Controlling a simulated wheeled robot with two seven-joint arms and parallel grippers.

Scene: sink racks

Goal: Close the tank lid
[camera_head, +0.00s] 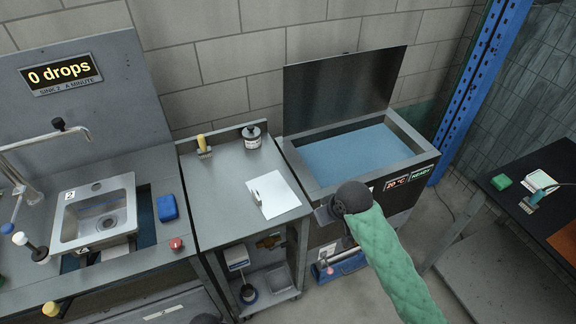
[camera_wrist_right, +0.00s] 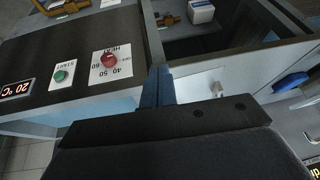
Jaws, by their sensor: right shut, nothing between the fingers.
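The tank (camera_head: 408,166) stands right of the middle in the head view, with blue liquid inside. Its dark flat lid (camera_head: 345,88) stands open, raised at the tank's rear edge and leaning slightly back. My right gripper (camera_head: 323,213) is at the tank's front, near its left front corner; the wrist partly hides the front panel. In the right wrist view my right fingers (camera_wrist_right: 157,84) are shut and empty, beside the tank's control panel (camera_wrist_right: 85,68) with a red heat dial and green start button. The lid does not clearly show there.
A side table (camera_head: 225,180) left of the tank holds a white paper (camera_head: 278,195), a bottle (camera_head: 251,137) and a yellow-handled brush (camera_head: 203,145). A sink (camera_head: 97,215) is further left. A blue post (camera_head: 485,85) stands right of the tank.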

